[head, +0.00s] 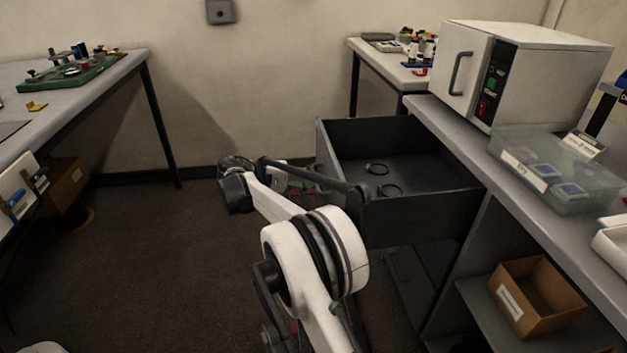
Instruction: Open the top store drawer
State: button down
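The top store drawer (425,215) is a dark grey open-topped box under the right bench. It stands pulled well out to the left, with its inside floor in plain view. Its front panel is at the left end, partly covered by my arm. My arm crosses the lower middle of the head view and bends toward that front. My gripper (300,184) is near the drawer front, mostly hidden behind my arm links. I cannot make out its fingertips, whether it touches the drawer, or whether it is open or shut.
Two dark rings (390,190) lie in the drawer. A white oven-like box (540,70) and a clear bin (547,170) stand on the right bench (455,135). A cardboard box (535,298) sits on the shelf below. Floor left of my arm is clear.

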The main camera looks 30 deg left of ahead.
jog(key=c, duration=2.4)
grip_release()
jog(key=shift+c, duration=0.2)
jog(key=o, duration=0.6)
jog(key=v, duration=1.2)
jog(key=shift+d, duration=0.1)
